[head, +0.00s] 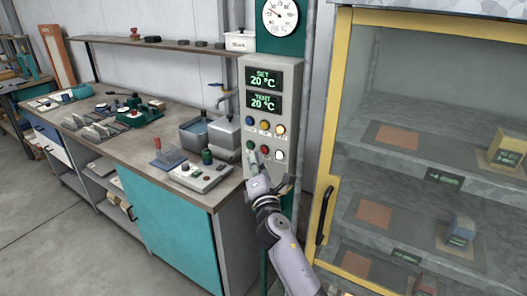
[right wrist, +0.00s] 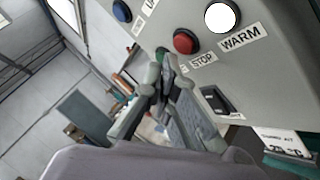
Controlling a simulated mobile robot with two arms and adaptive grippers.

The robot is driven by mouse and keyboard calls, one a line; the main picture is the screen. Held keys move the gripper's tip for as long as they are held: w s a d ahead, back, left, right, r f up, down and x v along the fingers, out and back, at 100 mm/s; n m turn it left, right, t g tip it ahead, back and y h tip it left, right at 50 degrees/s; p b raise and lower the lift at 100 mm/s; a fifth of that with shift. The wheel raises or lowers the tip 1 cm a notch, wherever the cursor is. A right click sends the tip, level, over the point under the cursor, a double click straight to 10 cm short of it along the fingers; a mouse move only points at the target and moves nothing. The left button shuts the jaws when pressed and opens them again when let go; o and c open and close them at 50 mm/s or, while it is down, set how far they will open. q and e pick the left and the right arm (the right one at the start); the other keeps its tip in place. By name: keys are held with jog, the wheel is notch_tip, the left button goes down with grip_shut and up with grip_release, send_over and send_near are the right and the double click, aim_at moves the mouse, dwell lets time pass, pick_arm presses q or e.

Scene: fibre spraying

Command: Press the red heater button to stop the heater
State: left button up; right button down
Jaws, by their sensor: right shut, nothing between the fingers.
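The red button (head: 264,149), labelled STOP, is on the lower row of the grey control panel (head: 246,95). It also shows in the right wrist view (right wrist: 186,41). A green button (head: 250,145) is to its left and a bright white button (head: 280,155), labelled WARM, to its right. My right gripper (head: 254,162) is shut and empty, its tips just below the red and green buttons. In the right wrist view the fingertips (right wrist: 166,60) appear close to the red button; contact cannot be told. My left gripper is not in view.
The panel displays read SET 20 °C and TENT 20 °C. A workbench (head: 150,135) with several devices stands to the left. A glass-fronted cabinet with a yellow frame (head: 327,130) stands close on the right. A black switch (right wrist: 216,101) is below the buttons.

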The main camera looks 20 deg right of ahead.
jog(key=shift+w+d, duration=0.1)
jog(key=shift+w+d, duration=0.2)
jog(key=shift+d, duration=0.05)
jog(key=shift+w+d, duration=0.25)
jog(key=shift+d, duration=0.1)
dwell(0.9)
jog(key=shift+a, duration=0.1)
jog(key=shift+s+a, duration=0.55)
jog(key=shift+a, duration=0.1)
jog(key=shift+s+a, duration=0.8)
jog(key=shift+a, duration=0.15)
jog(key=shift+s+a, duration=0.75)
jog(key=shift+a, duration=0.2)
